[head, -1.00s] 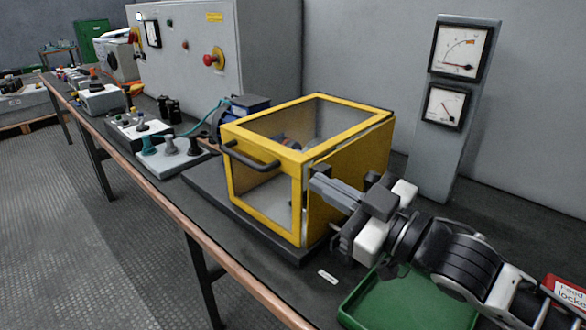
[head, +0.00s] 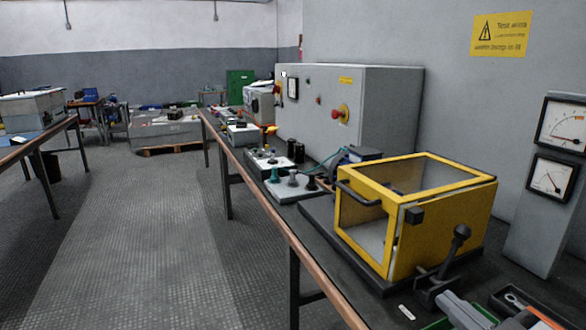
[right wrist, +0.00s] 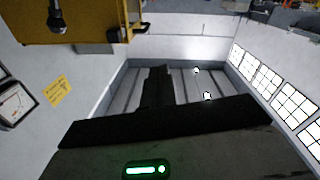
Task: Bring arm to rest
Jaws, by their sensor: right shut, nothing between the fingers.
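My right gripper (head: 460,312) is at the bottom right edge of the head view, partly cut off. It is shut and empty, apart from the yellow-framed box and its lever. In the right wrist view its dark shut fingers (right wrist: 158,88) point out toward the room. The yellow-framed box (head: 400,250) with clear panels stands on the bench, its lid frame down. A black lever with a ball knob (head: 461,232) stands at the box's right side; the knob also shows in the right wrist view (right wrist: 57,25). My left gripper is not in view.
A grey meter panel (head: 540,215) stands at the right. A grey cabinet with a red knob (head: 343,113) stands behind the box. The floor left of the bench (head: 312,297) is open.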

